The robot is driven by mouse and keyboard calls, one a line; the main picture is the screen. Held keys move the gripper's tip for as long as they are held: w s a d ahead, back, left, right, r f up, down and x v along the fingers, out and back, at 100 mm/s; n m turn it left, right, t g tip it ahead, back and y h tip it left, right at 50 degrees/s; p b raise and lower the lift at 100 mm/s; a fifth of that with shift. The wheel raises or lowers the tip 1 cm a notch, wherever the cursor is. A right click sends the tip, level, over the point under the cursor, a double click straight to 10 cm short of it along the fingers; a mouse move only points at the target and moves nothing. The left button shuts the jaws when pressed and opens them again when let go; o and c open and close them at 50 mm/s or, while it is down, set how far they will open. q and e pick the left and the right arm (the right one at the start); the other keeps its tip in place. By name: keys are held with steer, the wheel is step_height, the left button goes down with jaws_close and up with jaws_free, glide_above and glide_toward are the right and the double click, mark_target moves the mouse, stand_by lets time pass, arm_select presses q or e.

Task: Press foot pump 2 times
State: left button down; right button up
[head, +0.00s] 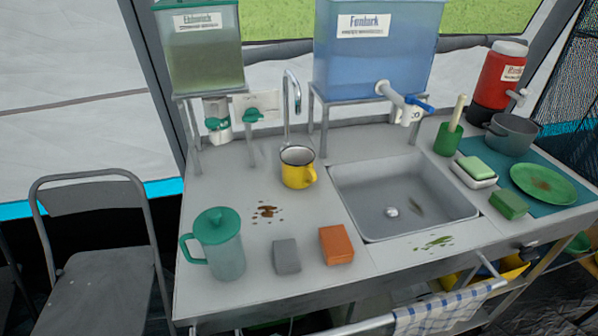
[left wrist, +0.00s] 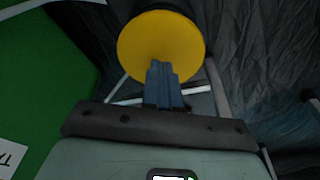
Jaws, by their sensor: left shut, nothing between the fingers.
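The round yellow disc (left wrist: 152,35), which looks like the pad of the foot pump, is in the upper middle of the left wrist view. My left gripper (left wrist: 160,66) is shut and empty, with its blue-grey fingertips overlapping the lower part of the disc in the picture. I cannot tell whether they touch it. Light rods or frame bars show behind the fingers. The rest of the pump is hidden. In the head view I cannot make out the pump, and neither gripper shows. My right gripper is in no view.
A green surface (left wrist: 45,90) with a white label lies close on the left in the left wrist view. In the head view, the sink counter (head: 235,290) holds a pitcher (head: 222,255), a yellow mug (head: 297,172) and sponges. A towel rail (head: 365,326) runs along its front; a chair (head: 100,260) stands left.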

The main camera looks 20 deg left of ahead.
arm_select(q)
steer(key=shift+f+b, duration=1.65)
steer(key=shift+b, duration=0.15)
steer(key=shift+f, duration=0.65)
steer(key=shift+w, duration=0.1)
steer(key=shift+r, duration=0.2)
steer(key=shift+r+p, duration=1.9)
steer(key=shift+r, duration=0.7)
